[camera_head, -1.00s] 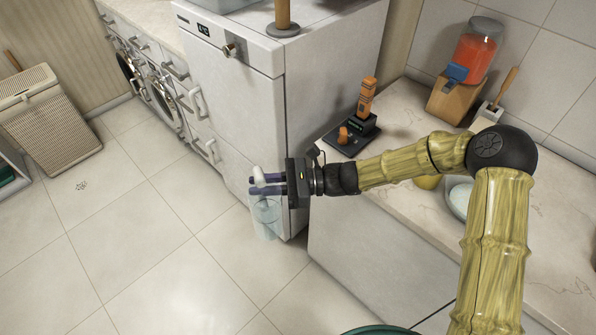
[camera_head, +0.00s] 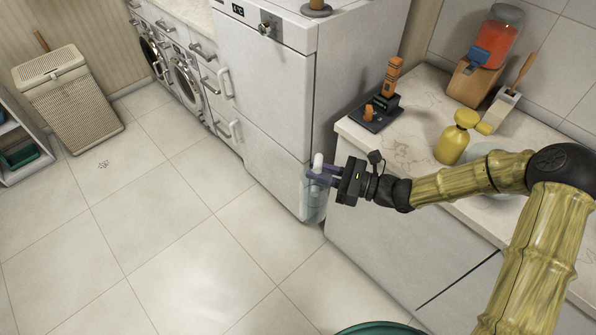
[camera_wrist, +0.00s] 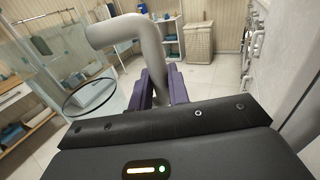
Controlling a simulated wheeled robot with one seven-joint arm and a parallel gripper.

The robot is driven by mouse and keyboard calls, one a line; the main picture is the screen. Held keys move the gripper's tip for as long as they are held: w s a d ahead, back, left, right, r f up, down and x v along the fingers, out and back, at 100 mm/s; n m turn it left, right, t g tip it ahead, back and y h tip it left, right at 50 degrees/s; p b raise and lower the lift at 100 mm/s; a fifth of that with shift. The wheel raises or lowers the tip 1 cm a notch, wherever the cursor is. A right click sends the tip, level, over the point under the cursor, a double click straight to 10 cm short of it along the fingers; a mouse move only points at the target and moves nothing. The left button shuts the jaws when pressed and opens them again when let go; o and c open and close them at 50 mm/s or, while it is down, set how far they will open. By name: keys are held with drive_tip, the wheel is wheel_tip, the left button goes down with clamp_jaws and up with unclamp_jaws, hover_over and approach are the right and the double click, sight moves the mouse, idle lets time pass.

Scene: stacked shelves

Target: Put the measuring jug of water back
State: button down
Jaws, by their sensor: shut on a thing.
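The measuring jug (camera_head: 313,207) is clear, with a pale handle. It hangs in front of the white cabinet's lower door, above the floor. My gripper (camera_head: 322,174) is shut on the jug's handle. In the wrist view the thick grey-white handle (camera_wrist: 128,30) rises between the purple fingers of my gripper (camera_wrist: 161,88). The jug's round rim (camera_wrist: 92,97) shows at the left there. I cannot make out the water level.
The white cabinet (camera_head: 270,130) stands just behind the jug. A counter (camera_head: 420,125) at the right carries a yellow bottle (camera_head: 455,140), a black-and-orange device (camera_head: 378,110) and a red-filled dispenser (camera_head: 492,45). The tiled floor (camera_head: 170,230) is clear. A wicker hamper (camera_head: 75,105) stands far left.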

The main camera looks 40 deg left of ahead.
drive_tip(key=w+d+f+m+t+h, duration=0.1)
drive_tip(key=w+d+f+m+t, duration=0.2)
drive_tip(key=w+d+m+t, duration=0.25)
drive_tip(key=w+d+f+m+t+h, duration=0.1)
drive_tip(key=w+d+f+m+t, duration=0.1)
drive_tip(key=w+d+f+t, duration=0.5)
drive_tip(key=w+d+m+t+h, duration=0.15)
drive_tip(key=d+m+t, duration=0.3)
drive_tip(key=d, duration=0.45)
drive_tip(key=s+d+f+m+t+h, duration=0.1)
drive_tip(key=d+f+m+t+h, duration=0.2)
drive_tip(key=d+f+h, duration=0.3)
drive_tip(key=s+d+f+m+t+h, duration=0.1)
drive_tip(key=d+f+m+t+h, duration=0.2)
drive_tip(key=d, duration=1)
wheel_tip(320, 180, down, 3)
drive_tip(key=m+h, duration=0.3)
drive_tip(key=h, duration=0.1)
drive_tip(key=shift+s+d+r+h, duration=0.15)
drive_tip(key=shift+s+d+h, duration=0.15)
drive_tip(key=shift+s+h, duration=0.1)
drive_tip(key=shift+d, duration=0.15)
